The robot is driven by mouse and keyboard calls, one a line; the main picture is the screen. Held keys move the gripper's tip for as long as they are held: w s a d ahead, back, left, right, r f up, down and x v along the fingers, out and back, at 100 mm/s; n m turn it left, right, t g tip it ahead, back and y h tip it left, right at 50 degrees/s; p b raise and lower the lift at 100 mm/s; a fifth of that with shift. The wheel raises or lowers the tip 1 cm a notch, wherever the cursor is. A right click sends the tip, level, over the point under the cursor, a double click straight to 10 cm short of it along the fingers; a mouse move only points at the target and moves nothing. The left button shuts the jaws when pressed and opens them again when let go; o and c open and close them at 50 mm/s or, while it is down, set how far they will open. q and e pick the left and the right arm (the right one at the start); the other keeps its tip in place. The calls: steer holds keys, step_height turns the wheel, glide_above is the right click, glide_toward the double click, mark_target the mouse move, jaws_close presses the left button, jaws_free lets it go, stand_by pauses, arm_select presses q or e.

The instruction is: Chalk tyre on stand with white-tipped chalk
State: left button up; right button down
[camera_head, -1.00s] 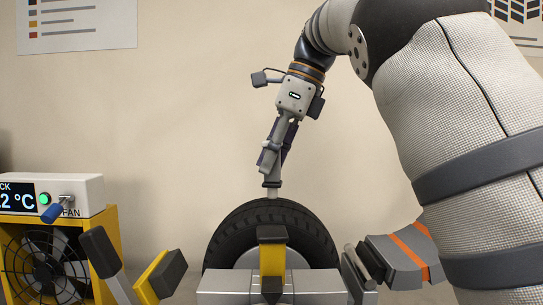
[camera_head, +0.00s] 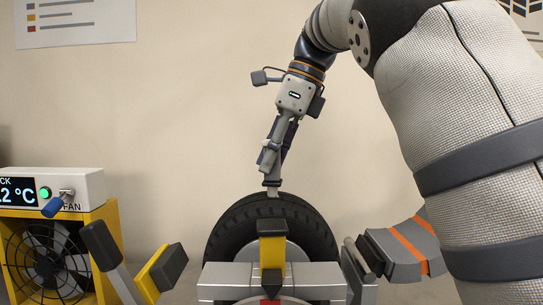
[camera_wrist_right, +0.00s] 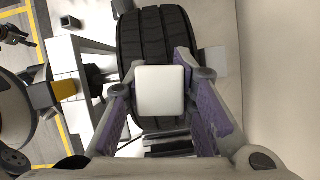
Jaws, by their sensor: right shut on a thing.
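The black tyre (camera_head: 228,230) stands upright behind the grey clamp stand (camera_head: 272,277); the clamp hides its lower part. My right gripper (camera_head: 272,160) points down above the top of the tyre, shut on the chalk. The chalk's pale tip (camera_head: 273,192) shows below the fingers, at the top of the tread; I cannot tell whether it touches. In the right wrist view, the white square end of the chalk (camera_wrist_right: 160,90) sits between the purple-padded fingers, in front of the tyre tread (camera_wrist_right: 153,35). My left gripper does not clearly show.
A yellow fan box (camera_head: 107,235) with a grey control panel (camera_head: 88,182) stands at the left. A black-and-yellow arm (camera_head: 160,270) and a dark-ended lever (camera_head: 101,246) rise beside the clamp.

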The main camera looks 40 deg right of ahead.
steer(key=shift+r, duration=2.5)
